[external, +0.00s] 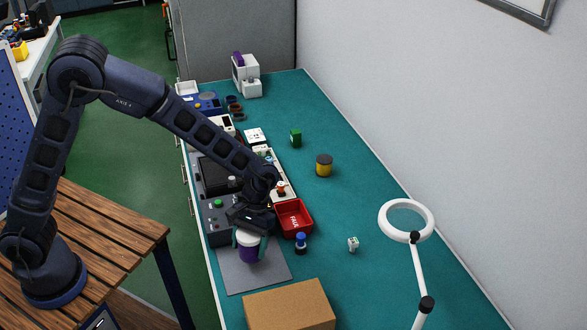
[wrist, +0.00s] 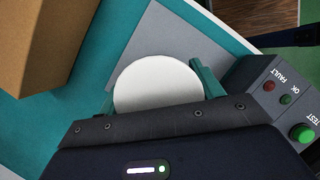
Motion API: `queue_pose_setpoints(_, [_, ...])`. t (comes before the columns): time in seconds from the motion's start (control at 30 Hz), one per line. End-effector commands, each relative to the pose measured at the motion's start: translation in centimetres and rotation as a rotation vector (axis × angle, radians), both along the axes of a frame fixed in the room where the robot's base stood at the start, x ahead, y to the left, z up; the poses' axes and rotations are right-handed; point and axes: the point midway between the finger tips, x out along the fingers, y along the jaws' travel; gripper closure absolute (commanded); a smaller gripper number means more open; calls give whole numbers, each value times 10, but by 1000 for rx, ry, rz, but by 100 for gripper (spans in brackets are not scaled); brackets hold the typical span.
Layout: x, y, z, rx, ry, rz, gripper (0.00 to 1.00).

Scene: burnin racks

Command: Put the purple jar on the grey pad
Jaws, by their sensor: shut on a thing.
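The purple jar (external: 249,252) with a white lid is in my gripper (external: 249,241), which is shut on it. The jar is upright over the grey pad (external: 262,278) near the front left of the bench. I cannot tell whether its base touches the pad. In the wrist view the round white lid (wrist: 158,86) lies between the two green fingers, and hides the jar's body. The grey pad (wrist: 165,30) shows beyond the lid.
A cardboard box (external: 290,306) stands just in front of the pad. A red bin (external: 293,218) and a small blue-capped bottle (external: 301,243) are to the right. A dark test unit (external: 217,225) stands behind the pad.

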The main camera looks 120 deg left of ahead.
Motion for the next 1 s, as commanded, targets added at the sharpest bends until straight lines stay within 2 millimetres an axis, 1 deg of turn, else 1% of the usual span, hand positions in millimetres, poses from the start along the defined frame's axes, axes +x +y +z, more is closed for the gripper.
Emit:
queue_pose_setpoints(0.3, [0, 0, -38, -2, 1, 1, 62])
queue_pose_setpoints(0.7, [0, 0, -42, -1, 0, 0, 62])
queue_pose_setpoints(0.73, [0, 0, -43, -1, 1, 0, 32])
queue_pose_setpoints(0.83, [0, 0, -43, -1, 0, 0, 13])
queue_pose_setpoints(1.0, [0, 0, -42, -1, 0, 0, 12])
